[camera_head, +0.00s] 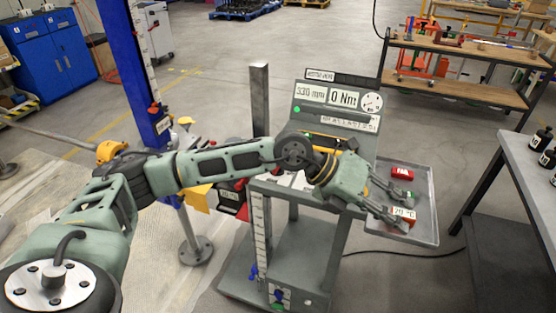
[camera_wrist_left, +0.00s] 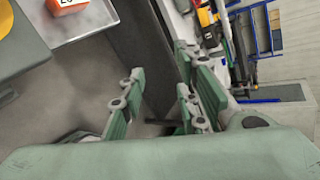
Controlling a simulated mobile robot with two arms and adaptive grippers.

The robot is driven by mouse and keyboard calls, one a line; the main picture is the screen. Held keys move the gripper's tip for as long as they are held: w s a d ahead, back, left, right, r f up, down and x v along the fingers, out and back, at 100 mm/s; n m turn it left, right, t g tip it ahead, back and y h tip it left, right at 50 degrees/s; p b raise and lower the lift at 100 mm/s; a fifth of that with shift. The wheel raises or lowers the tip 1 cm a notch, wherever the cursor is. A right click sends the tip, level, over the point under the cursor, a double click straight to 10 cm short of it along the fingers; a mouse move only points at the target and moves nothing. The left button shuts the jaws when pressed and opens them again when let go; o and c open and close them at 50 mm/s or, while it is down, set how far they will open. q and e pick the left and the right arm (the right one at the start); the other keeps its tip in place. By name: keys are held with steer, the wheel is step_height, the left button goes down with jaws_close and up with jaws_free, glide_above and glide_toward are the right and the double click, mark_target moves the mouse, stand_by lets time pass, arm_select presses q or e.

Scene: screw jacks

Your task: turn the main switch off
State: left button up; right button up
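A test cart (camera_head: 330,225) with a display panel (camera_head: 337,103) stands in the middle of the head view. The panel reads 330 mm and 0 Nm and has a lit green spot. A small dark control plate (camera_head: 279,296) with blue and green parts sits low on the cart's front; whether it is the main switch, and its position, is too small to tell. My left gripper (camera_head: 408,212) is open and empty, over the cart's right side tray. Its two fingers also show apart in the left wrist view (camera_wrist_left: 160,105). My right gripper is not in view.
The grey side tray (camera_head: 432,205) holds red blocks (camera_head: 402,174), one labelled; a red block (camera_wrist_left: 67,3) also shows in the left wrist view. A blue column (camera_head: 130,60) stands left. A table with black bottles (camera_head: 540,138) is at right. A cable crosses the floor.

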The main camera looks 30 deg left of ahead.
arm_select(q)
steer(key=w+a+y, duration=0.1)
steer(key=a+y, duration=0.1)
steer(key=a, duration=0.3)
steer(key=w+a+f+y, duration=0.1)
steer(key=w+a+y, duration=0.1)
steer(key=a, duration=0.4)
steer(key=w+a+f+y, duration=0.1)
steer(key=a+y, duration=0.2)
steer(key=a, duration=0.3)
steer(key=shift+w+f+n+t, duration=0.1)
steer(key=shift+w+n+t, duration=0.2)
steer(key=shift+n, duration=0.1)
steer(key=a+r+n+y, duration=0.25)
steer(key=a+y, duration=0.25)
steer(key=a, duration=1)
steer(key=p+x, duration=0.2)
steer(key=x, duration=0.4)
steer(key=shift+w+a+f+p, duration=0.1)
steer(key=shift+w+f+p, duration=0.1)
steer(key=shift+f+p, duration=0.1)
steer(key=shift+w+f, duration=0.15)
steer(key=shift+f, duration=0.3)
steer(key=shift+c, duration=0.3)
jaws_close()
